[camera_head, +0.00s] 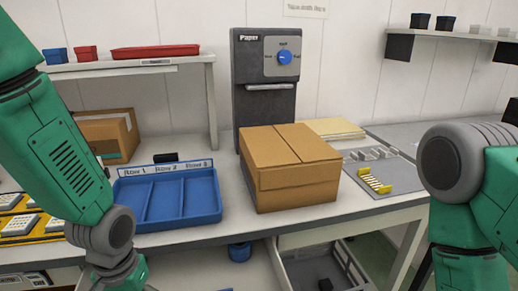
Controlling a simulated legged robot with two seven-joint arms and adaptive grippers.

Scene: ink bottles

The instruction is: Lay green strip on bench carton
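The bench carton (296,182) is a closed brown cardboard box standing on the white bench (240,234), right of the blue tray. Its top flaps meet along a seam and the top is bare. I see no green strip in this view. My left arm comes in from the left and runs down out of the bottom edge, left of the blue tray. My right arm shows at the right edge, right of the carton. Neither gripper is in the picture, so I cannot see whether they hold anything.
A dark dispenser (251,105) with a blue knob stands behind. A grey plate with a yellow part (375,183) lies right. An open drawer (318,240) sticks out below the bench.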

